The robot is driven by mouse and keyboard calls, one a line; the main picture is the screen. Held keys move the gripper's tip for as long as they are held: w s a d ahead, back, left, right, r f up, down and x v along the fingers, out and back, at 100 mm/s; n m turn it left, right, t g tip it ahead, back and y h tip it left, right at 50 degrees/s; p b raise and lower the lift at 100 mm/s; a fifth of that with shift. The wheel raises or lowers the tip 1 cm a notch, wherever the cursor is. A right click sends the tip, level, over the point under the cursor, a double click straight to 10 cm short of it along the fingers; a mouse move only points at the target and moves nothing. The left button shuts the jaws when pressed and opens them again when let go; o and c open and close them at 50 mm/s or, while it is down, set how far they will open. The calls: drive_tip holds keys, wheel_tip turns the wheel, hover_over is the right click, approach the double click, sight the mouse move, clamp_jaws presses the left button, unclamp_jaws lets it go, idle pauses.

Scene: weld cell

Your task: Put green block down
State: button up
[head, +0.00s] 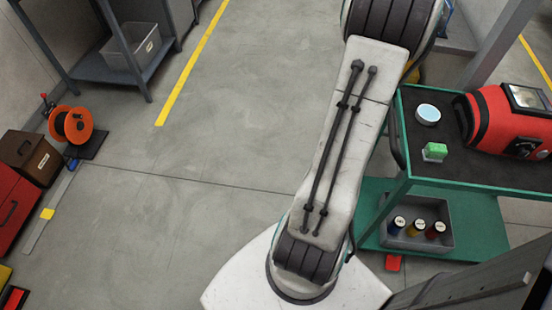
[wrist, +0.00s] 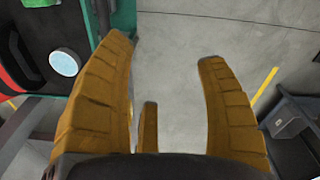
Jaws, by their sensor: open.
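The green block (head: 435,151) rests on the dark top of the green-framed cart (head: 466,174) at the right of the head view. In the wrist view, part of the green block (wrist: 38,3) shows at the top left edge. My gripper (wrist: 170,65) is open, with its yellow-brown fingers spread and nothing between them. Bare floor shows between the fingers. The gripper is beside the cart and apart from the block. In the head view my arm hides most of the gripper.
A round white-and-blue disc (head: 428,114) and a red welding helmet or machine (head: 508,120) share the cart top. A grey bin (head: 417,226) with several spools or cans sits on the lower shelf. An orange reel (head: 72,125) stands at left. The middle floor is clear.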

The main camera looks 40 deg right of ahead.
drive_tip(key=w+a+r+n+t, duration=0.15)
drive_tip(key=w+a, duration=0.25)
drive_tip(key=a, duration=0.7)
drive_tip(key=w+a+r+n, duration=0.2)
drive_tip(key=w+a+r, duration=0.1)
drive_tip(key=a, duration=0.8)
drive_tip(key=s+a+f+n, duration=0.1)
drive_tip(key=s+a, duration=0.3)
drive_tip(key=a, duration=0.4)
drive_tip(key=s+a+f+n+t, duration=0.1)
drive_tip(key=s+a, duration=0.3)
drive_tip(key=a, duration=0.4)
drive_tip(key=shift+a+f+n+y, duration=0.35)
drive_tip(key=shift+a+f+y, duration=0.05)
drive_tip(key=shift+f, duration=0.15)
drive_tip(key=shift+t, duration=0.25)
drive_tip(key=shift+r+p, duration=0.45)
drive_tip(key=shift+r, duration=0.1)
drive_tip(key=shift+d, duration=0.1)
